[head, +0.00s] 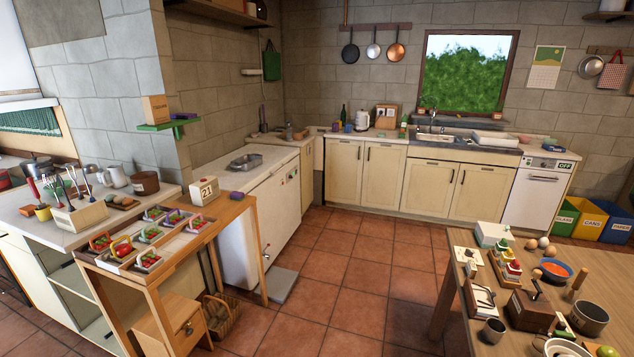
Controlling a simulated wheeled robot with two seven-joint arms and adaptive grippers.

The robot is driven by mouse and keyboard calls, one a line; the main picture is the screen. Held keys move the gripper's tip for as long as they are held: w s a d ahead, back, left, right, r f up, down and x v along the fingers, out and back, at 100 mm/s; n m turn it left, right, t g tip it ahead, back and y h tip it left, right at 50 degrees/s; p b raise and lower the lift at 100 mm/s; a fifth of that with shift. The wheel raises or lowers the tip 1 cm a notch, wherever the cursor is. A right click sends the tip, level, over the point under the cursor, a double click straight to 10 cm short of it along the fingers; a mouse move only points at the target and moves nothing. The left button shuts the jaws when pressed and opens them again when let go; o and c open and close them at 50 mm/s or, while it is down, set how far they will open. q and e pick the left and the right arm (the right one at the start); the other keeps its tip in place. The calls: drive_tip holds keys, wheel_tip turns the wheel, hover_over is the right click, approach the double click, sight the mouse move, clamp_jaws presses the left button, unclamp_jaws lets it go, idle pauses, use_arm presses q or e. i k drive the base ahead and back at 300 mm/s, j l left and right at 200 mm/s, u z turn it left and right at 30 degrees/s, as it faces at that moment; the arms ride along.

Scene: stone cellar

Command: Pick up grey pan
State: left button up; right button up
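A silver-grey pan (373,51) hangs by its handle from a rail on the back wall, left of the window. A black pan (350,53) hangs to its left and a copper pan (396,52) to its right. A round grey metal pan or lid (590,67) hangs on the far right wall. A dark grey pot (589,318) stands on the wooden table at the lower right. I cannot tell for certain which of these is the task's grey pan. Neither of my grippers is in view.
A wooden table (425,342) with many small things stands front right. A narrow wooden table (240,207) with small crates stands left, beside a white chest (283,195). Cabinets (430,188) line the back wall. The tiled floor (345,265) between them is clear.

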sight(248, 161)
drive_tip(key=i, duration=3.95)
drive_tip(key=u, duration=0.45)
